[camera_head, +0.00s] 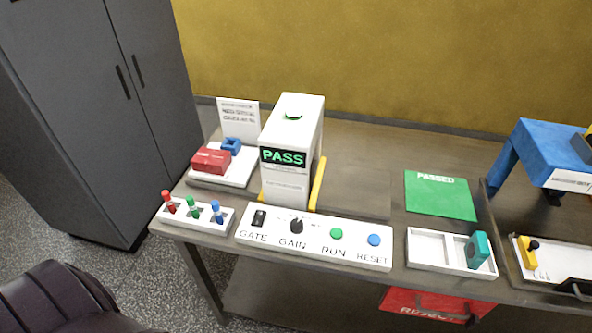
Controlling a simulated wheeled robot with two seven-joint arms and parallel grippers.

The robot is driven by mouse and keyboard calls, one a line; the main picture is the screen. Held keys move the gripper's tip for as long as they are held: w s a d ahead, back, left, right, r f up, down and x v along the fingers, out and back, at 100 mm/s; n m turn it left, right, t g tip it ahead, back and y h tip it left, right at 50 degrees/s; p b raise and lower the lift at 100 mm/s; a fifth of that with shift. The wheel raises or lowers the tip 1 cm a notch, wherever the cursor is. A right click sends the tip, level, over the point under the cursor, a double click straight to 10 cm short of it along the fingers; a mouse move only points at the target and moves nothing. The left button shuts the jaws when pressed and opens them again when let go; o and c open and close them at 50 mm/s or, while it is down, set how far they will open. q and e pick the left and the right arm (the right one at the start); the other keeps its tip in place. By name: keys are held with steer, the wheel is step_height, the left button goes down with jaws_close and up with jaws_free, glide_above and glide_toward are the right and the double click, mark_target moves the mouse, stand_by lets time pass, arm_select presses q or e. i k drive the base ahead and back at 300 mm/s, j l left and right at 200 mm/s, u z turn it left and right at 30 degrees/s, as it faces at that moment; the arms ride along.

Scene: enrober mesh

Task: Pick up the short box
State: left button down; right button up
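A low red box (211,160) lies on a white tray (236,178) at the left end of the table; it looks like the short box, but I cannot read its label. A small blue piece (231,145) sits behind it on the same tray, with a white sign (238,116) standing at the back. A teal block (478,250) stands in the right part of a white two-part tray (427,247). Neither of my grippers is in view.
A tall white machine (291,140) showing PASS stands beside the red box. A control panel (314,241), a rack of coloured plungers (193,211), a green PASSED mat (440,195) and a blue stand (548,150) occupy the table (360,180). A grey cabinet (95,110) stands left.

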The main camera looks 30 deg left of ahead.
mark_target(206, 160)
steer(key=u, duration=1.5)
